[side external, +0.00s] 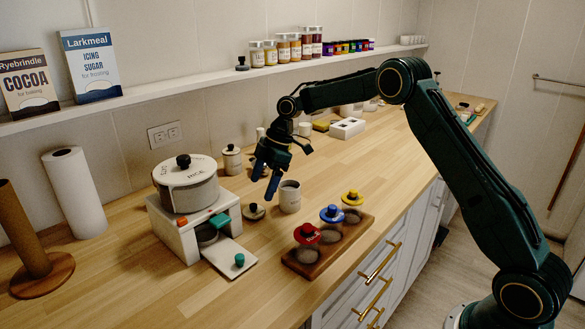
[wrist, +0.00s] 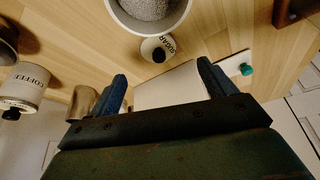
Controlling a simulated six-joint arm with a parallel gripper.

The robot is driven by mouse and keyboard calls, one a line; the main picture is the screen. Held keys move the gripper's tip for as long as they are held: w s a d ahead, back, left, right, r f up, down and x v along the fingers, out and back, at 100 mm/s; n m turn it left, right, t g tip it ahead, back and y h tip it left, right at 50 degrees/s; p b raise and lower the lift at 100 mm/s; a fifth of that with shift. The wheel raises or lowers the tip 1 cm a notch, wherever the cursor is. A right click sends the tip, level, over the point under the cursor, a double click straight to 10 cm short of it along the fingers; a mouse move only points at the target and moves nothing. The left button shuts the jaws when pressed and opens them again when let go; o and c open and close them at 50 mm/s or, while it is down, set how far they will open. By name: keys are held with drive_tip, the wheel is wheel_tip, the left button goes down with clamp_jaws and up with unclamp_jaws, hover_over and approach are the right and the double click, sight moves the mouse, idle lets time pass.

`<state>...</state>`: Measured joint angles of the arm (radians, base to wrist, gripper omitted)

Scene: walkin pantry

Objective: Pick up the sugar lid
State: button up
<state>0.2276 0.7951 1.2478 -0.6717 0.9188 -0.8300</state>
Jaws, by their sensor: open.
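The sugar lid (side external: 254,211) is a small pale disc with a black knob, lying flat on the wooden counter. In the wrist view the lid (wrist: 152,43) shows the word SUGAR. An open canister (side external: 290,197) stands beside it; the wrist view shows grainy pale contents inside the canister (wrist: 186,13). My gripper (side external: 265,187) points down with blue fingers above the counter near the lid. In the wrist view my gripper (wrist: 161,75) is open, with nothing between its fingers, and the lid appears just beyond the fingertips.
A white dispenser marked RICE (side external: 189,192) stands left, its tray (side external: 228,262) pulled out. A wooden board (side external: 350,238) with red, blue and yellow knobbed lids lies right. A coffee canister (wrist: 22,85) is nearby.

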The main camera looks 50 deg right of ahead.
sight(256, 204)
drive_tip(key=shift+x, duration=3.5)
drive_tip(key=shift+d, duration=0.1)
drive_tip(key=c, duration=1.1)
